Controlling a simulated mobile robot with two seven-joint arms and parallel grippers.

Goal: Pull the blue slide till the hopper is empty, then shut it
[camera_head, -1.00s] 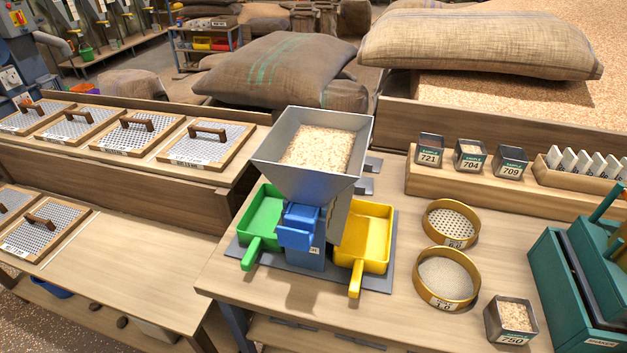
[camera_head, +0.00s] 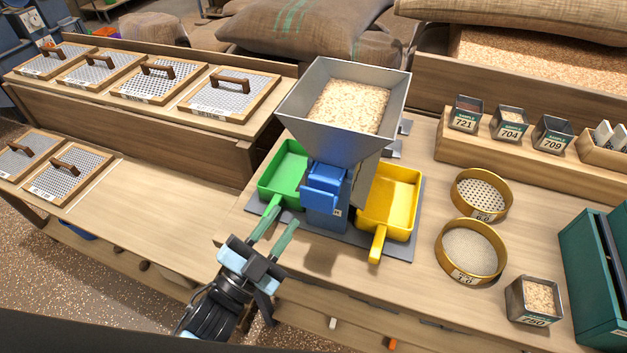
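The grey hopper (camera_head: 312,128) stands on the bench with pale grain (camera_head: 348,105) in it. The blue slide (camera_head: 322,188) sits on the front of the blue body below the hopper. A green tray (camera_head: 283,172) is left of the body and a yellow tray (camera_head: 392,200) right of it; both look empty where visible. My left gripper (camera_head: 277,231) is in front of the blue slide and below it in the picture, near the green tray's handle. Its two green fingers are apart with nothing between them. My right gripper is out of view.
Two round sieves (camera_head: 470,252) and a sample tin (camera_head: 535,299) stand to the right. A teal machine (camera_head: 590,265) is at the right edge. Framed screens (camera_head: 230,95) lie on the left benches. The bench front is clear.

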